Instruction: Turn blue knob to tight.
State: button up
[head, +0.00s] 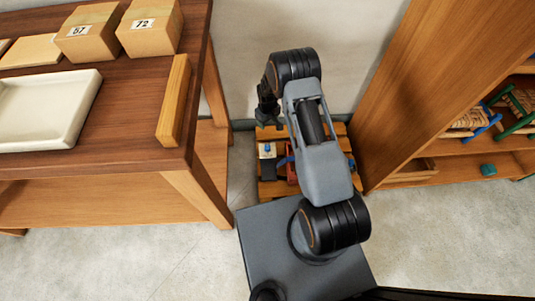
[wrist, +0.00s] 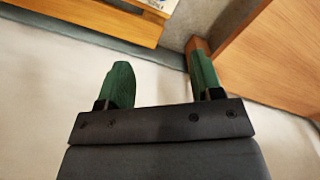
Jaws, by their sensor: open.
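What looks like the blue knob (head: 267,148) is a tiny blue shape on a pale plate (head: 266,155). The plate sits on a low slatted wooden piece (head: 268,190) on the floor, behind my arm. The knob's setting is too small to read. In the wrist view, a pale plate with a bit of blue (wrist: 160,4) is cut off at the top edge, on a wooden board (wrist: 110,20). My gripper (wrist: 160,82) has its two green fingers apart, with nothing between them. It is apart from the knob.
A dark wooden table (head: 110,140) with a white tray (head: 45,110) and numbered boxes (head: 90,35) stands at left. A tall wooden shelf (head: 440,90) stands close on the right. The wall is behind. My arm hides part of the slatted piece.

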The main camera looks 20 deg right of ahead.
aim_at(268, 147)
jog(key=f+b, duration=0.2)
jog(key=f, duration=0.5)
jog(key=f+b, duration=0.2)
jog(key=f, duration=0.5)
jog(key=f+b, duration=0.2)
jog(key=f, duration=0.5)
jog(key=shift+s+f, duration=0.3)
jog(key=shift+f, duration=0.05)
jog(key=c, duration=0.9)
